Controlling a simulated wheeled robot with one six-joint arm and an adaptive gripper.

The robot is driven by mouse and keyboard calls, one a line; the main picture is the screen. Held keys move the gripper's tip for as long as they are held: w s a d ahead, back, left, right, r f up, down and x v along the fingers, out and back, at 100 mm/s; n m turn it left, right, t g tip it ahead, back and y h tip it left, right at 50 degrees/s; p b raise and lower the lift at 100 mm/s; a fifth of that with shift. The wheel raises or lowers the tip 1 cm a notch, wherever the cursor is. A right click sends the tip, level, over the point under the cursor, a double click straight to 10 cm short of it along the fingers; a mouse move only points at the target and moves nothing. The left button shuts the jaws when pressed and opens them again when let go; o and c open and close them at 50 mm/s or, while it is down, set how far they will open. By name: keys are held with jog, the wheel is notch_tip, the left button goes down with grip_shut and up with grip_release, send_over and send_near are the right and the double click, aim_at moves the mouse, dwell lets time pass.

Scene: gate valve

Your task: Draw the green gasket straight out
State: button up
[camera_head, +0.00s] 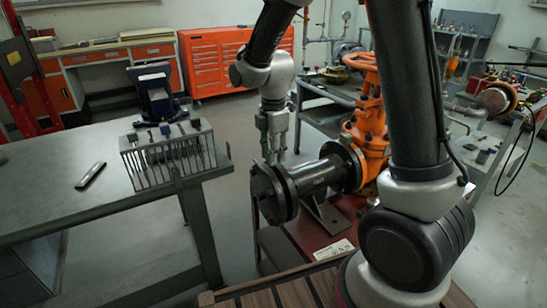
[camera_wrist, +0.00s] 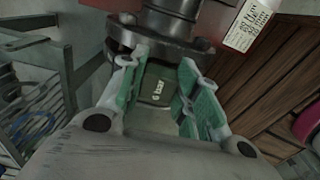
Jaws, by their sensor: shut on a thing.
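The gasket's tab (camera_wrist: 158,85) is a dull grey-green plate with small white lettering, between the fingertips in the wrist view. My gripper (camera_wrist: 162,72) has green-padded fingers on either side of this tab and is shut on it. The tab lies close to the dark flange pair (camera_wrist: 160,38); whether the gasket is still between the flanges I cannot tell. In the head view my gripper (camera_head: 275,155) points down just above the flange pair (camera_head: 278,192) at the pipe's free end. The gasket itself cannot be made out there.
The dark pipe (camera_head: 318,178) joins the orange gate valve (camera_head: 368,130) on the right. A grey table (camera_head: 50,205) at left bears a wire rack (camera_head: 150,165) and a small dark object (camera_head: 90,175). A white tag (camera_wrist: 248,25) lies beside the pipe. Floor shows between table and stand.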

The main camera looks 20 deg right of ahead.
notch_tip(320, 180, up, 15)
dwell(1.1)
dwell(0.3)
